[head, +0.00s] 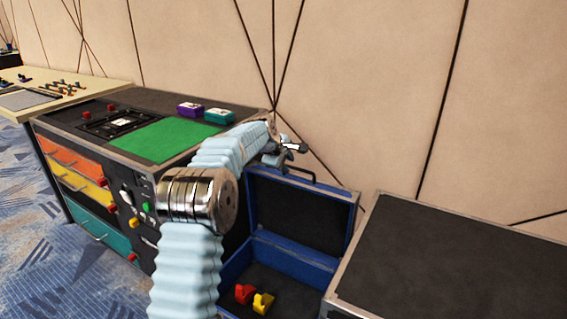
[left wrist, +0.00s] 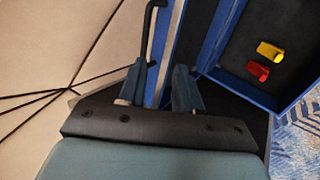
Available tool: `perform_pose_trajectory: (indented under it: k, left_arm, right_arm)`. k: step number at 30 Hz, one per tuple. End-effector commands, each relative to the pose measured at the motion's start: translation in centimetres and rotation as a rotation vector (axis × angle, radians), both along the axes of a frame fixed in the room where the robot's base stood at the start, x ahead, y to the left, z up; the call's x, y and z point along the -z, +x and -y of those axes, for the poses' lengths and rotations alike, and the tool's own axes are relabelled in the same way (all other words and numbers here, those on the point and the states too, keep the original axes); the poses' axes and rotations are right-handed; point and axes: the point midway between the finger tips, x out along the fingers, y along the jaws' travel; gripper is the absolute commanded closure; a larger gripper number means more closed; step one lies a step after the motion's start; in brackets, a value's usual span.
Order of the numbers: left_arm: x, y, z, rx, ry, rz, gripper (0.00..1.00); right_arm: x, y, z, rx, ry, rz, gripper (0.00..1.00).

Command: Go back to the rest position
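My left gripper (head: 285,154) is above the raised lid of a blue case, near the black handle (head: 303,173) on the lid's top edge. In the left wrist view its two fingers (left wrist: 160,72) stand apart with nothing held between them. The handle (left wrist: 149,28) shows close to one fingertip there; I cannot tell whether they touch. The blue case (head: 295,259) is open, with a red block (head: 244,293) and a yellow block (head: 263,303) inside. Both blocks also show in the left wrist view. My right gripper is not in view.
A workbench with a green mat (head: 165,141), a purple box (head: 190,109), a teal box (head: 219,116) and coloured drawers stands left. A dark-topped cabinet (head: 450,265) stands right of the case. The wall (head: 360,90) is close behind. A cream table (head: 95,85) is far left.

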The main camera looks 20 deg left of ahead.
Motion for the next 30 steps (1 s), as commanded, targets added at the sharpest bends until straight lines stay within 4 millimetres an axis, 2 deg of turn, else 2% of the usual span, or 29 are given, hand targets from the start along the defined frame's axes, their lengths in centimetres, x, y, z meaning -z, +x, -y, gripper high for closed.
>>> perform_pose_trajectory:
  k: [3, 7, 23, 26, 29, 30]
  left_arm:
    - [-1.3, -1.1, 0.0, 0.001, 0.001, 0.000, 0.66]
    - [-1.9, -1.6, -0.1, 0.000, 0.000, -0.001, 0.66]
    - [-1.5, -1.7, -0.1, 0.004, 0.002, -0.006, 0.66]
    - [1.3, -1.9, 0.3, 0.033, 0.021, -0.034, 0.66]
    - [7.4, -2.8, 1.0, 0.101, 0.063, -0.093, 0.66]
    - [10.5, -3.5, 1.5, 0.139, 0.084, -0.122, 0.66]
  right_arm:
    - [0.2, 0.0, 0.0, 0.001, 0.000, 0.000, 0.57]
    - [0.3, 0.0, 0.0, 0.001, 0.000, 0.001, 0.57]
    - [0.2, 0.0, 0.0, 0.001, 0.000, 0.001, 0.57]
    - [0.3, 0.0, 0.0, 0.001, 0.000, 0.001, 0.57]
    - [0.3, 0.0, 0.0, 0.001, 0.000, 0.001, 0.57]
    - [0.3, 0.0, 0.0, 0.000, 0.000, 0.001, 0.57]
